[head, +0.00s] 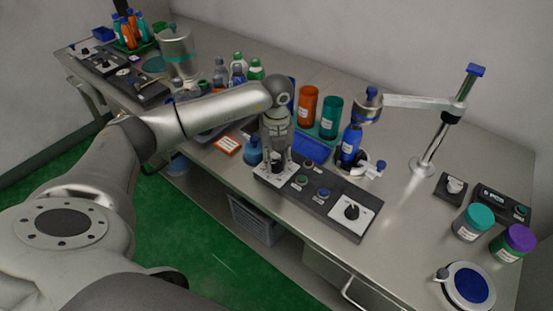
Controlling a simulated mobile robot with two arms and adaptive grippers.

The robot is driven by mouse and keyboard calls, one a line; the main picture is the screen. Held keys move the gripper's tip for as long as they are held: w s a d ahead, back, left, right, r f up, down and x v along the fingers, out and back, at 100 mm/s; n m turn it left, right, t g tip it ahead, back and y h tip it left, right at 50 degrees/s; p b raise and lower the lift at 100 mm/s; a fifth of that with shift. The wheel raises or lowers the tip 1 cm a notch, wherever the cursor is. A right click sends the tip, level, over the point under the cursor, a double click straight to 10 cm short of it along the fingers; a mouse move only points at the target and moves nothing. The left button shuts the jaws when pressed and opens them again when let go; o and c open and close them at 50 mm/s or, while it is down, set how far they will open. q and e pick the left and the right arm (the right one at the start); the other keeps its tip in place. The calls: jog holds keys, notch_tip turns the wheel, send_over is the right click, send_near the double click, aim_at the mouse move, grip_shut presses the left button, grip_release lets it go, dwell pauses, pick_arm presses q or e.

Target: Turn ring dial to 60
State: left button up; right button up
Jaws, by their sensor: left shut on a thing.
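A dark control panel (315,193) lies near the front edge of the table, with a dial on a white plate at each end and several buttons between them. My left gripper (278,168) points down over the panel's left end and is shut on the left dial (277,170), which its fingers largely hide. The right dial (351,211) is a black knob on its white plate, and nothing touches it. I cannot read the scale marks or tell which dial is the ring dial. My right gripper is not in view.
A blue bottle (349,146) stands behind the panel under the head of a jointed stand (436,133). Orange (307,106) and teal (331,118) cups stand behind. Labelled jars (473,222) and a blue-topped round device (468,285) are at right.

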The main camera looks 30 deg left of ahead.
aim_at(277, 163)
pick_arm(q)
jog(key=shift+w+r, duration=0.1)
jog(key=shift+c, duration=0.2)
jog(key=o, duration=1.1)
jog(key=shift+c, duration=0.2)
notch_tip(277, 163, up, 12)
